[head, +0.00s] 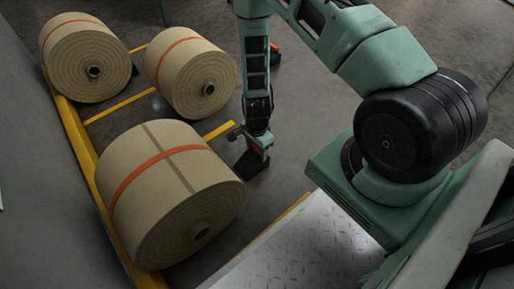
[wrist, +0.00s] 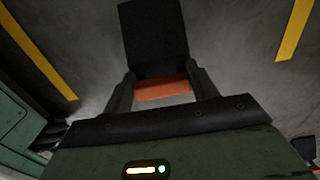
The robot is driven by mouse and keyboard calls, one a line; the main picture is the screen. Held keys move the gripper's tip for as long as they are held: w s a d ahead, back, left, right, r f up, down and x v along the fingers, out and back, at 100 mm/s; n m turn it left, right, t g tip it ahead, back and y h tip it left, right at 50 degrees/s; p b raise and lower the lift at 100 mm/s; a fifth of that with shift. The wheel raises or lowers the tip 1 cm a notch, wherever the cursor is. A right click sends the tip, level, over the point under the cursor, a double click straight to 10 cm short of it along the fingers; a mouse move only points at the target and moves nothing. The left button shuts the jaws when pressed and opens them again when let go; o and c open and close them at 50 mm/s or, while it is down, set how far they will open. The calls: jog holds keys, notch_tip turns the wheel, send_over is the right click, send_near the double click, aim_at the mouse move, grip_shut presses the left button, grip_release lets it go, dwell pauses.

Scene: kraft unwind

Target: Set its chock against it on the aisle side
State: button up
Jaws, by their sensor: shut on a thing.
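My gripper (head: 252,140) points down on the right side of the near kraft roll, at the aisle side. It is shut on a black wedge chock (head: 250,166), low by the floor. In the wrist view my gripper (wrist: 161,88) has its fingers on either side of the chock's orange part, and the black chock (wrist: 155,40) reaches out beyond them. The near roll (head: 165,195) is tan with an orange band and a brown cross strip. The held chock is close to the roll's right edge; I cannot tell whether they touch, or whether it rests on the floor.
Two more rolls stand behind: one at the back left (head: 85,57) and one at the back middle (head: 190,78). Another dark chock with orange (head: 275,53) is partly behind my arm. Yellow floor lines (head: 120,106) separate the bays.

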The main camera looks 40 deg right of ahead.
jog(key=o, duration=1.1)
jog(key=shift+o, duration=0.2)
notch_tip(320, 180, up, 18)
jog(key=p, duration=1)
jog(key=shift+f, duration=0.25)
